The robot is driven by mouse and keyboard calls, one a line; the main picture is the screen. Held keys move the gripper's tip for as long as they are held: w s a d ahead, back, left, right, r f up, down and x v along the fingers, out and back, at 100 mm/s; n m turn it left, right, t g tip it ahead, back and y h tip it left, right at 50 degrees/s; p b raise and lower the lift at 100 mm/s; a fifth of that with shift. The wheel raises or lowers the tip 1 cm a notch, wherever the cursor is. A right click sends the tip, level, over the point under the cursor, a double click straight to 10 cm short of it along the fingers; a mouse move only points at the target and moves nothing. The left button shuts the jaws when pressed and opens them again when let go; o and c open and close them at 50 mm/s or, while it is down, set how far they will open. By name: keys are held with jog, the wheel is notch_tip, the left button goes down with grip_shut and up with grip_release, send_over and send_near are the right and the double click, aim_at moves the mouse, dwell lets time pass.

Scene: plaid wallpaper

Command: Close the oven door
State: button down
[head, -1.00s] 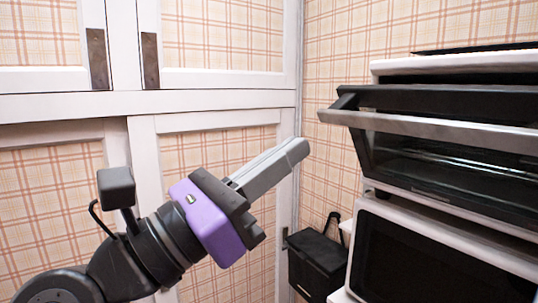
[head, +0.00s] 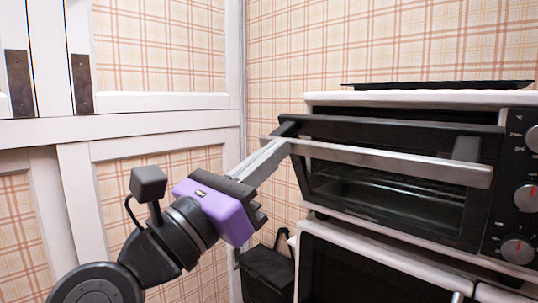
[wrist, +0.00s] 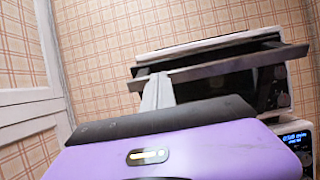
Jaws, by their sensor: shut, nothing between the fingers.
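The upper oven (head: 400,104) is a white and black toaster oven on the right in the head view. Its dark glass door (head: 385,195) stands partly open, its top edge tilted out. A silver handle bar (head: 400,165) runs along that edge. My gripper (head: 280,147), with grey fingers and a purple body, is shut and empty. Its fingertips overlap the left end of the handle; I cannot tell whether they touch it. In the wrist view the fingers (wrist: 157,90) point up at the handle bar (wrist: 225,66), and the purple body hides much of the lower oven area.
A second white appliance (head: 375,262) with a dark front stands below the oven. A black box (head: 268,270) sits at its left. Control knobs (head: 527,198) line the oven's right side. A dark flat tray (head: 440,86) lies on top. White-framed panels (head: 160,125) fill the left.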

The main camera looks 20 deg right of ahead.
jog(key=w+d+r+g+y+p, duration=0.1)
jog(key=w+d+r+y, duration=0.1)
jog(key=d+r+y, duration=0.2)
notch_tip(320, 180, up, 2)
jog(key=d, duration=0.2)
jog(key=shift+w+d+r+p, duration=0.15)
jog(key=shift+w+d+p, duration=0.15)
jog(key=shift+w+p, duration=0.1)
jog(key=shift+d, duration=0.1)
